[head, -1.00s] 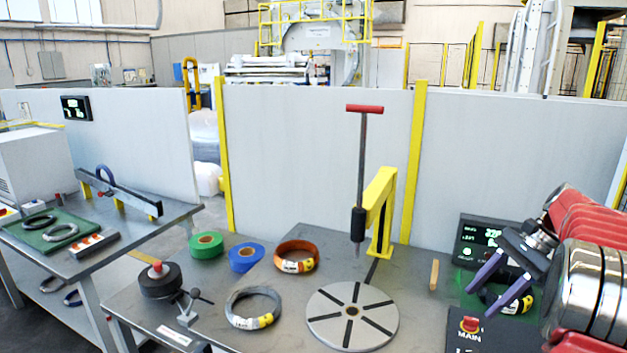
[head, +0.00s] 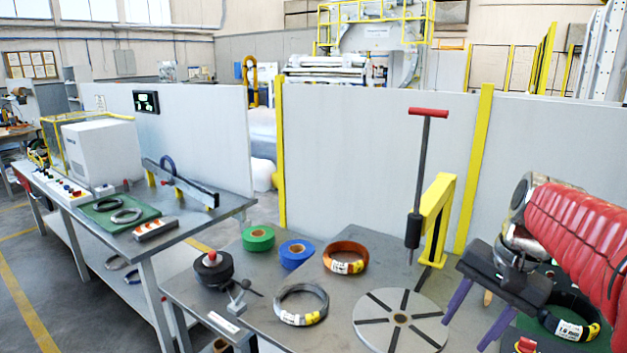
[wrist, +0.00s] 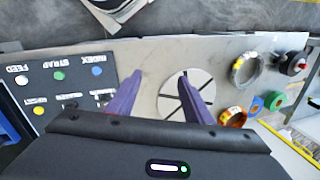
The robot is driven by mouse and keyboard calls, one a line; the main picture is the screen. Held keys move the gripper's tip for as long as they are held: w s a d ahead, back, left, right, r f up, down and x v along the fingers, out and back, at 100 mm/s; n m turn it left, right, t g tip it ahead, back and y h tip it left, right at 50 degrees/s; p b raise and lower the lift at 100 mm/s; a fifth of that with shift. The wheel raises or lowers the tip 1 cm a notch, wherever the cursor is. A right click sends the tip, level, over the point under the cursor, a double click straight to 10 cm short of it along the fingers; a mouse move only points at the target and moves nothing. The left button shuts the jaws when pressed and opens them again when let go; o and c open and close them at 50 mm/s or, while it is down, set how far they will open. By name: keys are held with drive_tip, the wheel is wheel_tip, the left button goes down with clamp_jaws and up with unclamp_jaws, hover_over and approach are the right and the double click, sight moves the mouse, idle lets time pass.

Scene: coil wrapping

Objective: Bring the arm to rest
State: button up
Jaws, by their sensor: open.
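My gripper (head: 475,320) is at the right of the head view, its two purple fingers spread and pointing down with nothing between them. In the wrist view my gripper (wrist: 159,82) is also open and empty, seen over the workbench. My arm, with its red ribbed cover, reaches in from the right edge. A dark coil with a yellow and white label (head: 570,322) lies on a green surface at the lower right, partly behind my arm and apart from the fingers.
The bench holds a slotted round plate (head: 400,318), a yellow post (head: 433,222) with a red-handled rod (head: 420,180), an orange coil (head: 345,257), a grey coil (head: 301,304), green tape (head: 258,238) and blue tape (head: 297,253). A side table (head: 185,240) stands left. Floor is clear at far left.

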drive_tip(key=s+a+f+n+t+h, duration=0.2)
drive_tip(key=s+a+f+n+t, duration=0.2)
drive_tip(key=s+a+n, duration=0.5)
drive_tip(key=s+a, duration=0.2)
drive_tip(key=s, duration=0.1)
drive_tip(key=shift+a+f, duration=0.3)
drive_tip(key=shift+f, duration=0.1)
drive_tip(key=shift+s, duration=0.1)
